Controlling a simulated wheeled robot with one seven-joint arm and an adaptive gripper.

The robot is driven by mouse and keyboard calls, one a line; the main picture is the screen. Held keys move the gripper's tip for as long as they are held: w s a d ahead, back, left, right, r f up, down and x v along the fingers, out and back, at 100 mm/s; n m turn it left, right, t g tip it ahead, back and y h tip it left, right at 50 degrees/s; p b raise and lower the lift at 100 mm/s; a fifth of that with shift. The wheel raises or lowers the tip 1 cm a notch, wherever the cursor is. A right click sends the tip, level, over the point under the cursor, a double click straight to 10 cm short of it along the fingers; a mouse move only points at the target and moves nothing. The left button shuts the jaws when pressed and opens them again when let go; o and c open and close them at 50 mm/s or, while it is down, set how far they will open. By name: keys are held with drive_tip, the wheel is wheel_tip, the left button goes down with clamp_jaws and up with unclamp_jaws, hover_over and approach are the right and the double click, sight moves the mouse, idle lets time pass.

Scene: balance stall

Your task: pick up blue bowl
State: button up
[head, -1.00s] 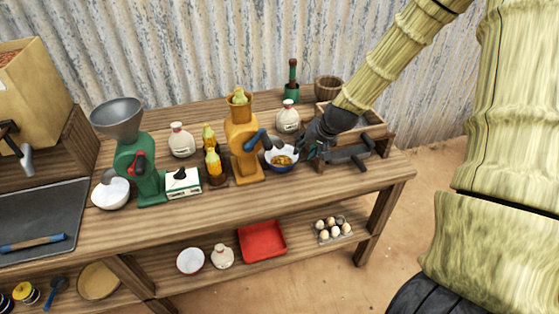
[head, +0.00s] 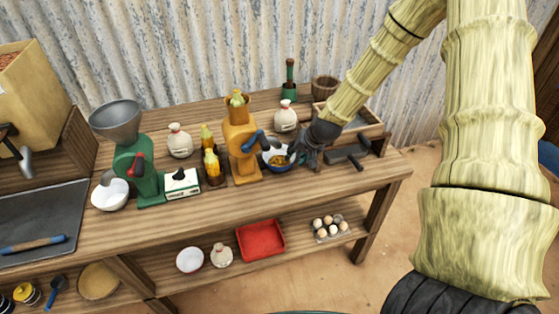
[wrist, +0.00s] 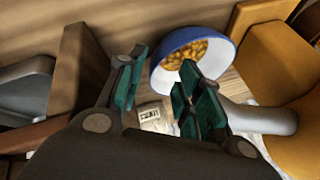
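The blue bowl (head: 270,165) stands on the wooden table beside the yellow mill, with yellow-brown grain inside. In the wrist view the bowl (wrist: 160,78) shows a blue outside, a white inside and the grain. My gripper (head: 296,152) is at the bowl's right side in the head view and hides part of it. In the wrist view my gripper (wrist: 158,92) has its green-padded fingers spread apart, with the near bowl wall close to and partly behind the right finger. Whether a finger touches the rim cannot be told.
The yellow mill (head: 241,145) with its blue handle is close to the bowl's left. A white jar (head: 285,117) stands behind. A wooden box (head: 373,128) and a dark scoop (head: 347,157) lie to the right. The table's front edge is free.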

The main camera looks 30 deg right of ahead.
sight(293, 159)
drive_tip(key=shift+w+f+p, duration=0.3)
drive_tip(key=shift+w+f, duration=0.2)
drive_tip(key=shift+f, duration=0.05)
drive_tip(key=shift+x, duration=1.25)
drive_tip(key=shift+c, duration=0.2)
clamp_jaws()
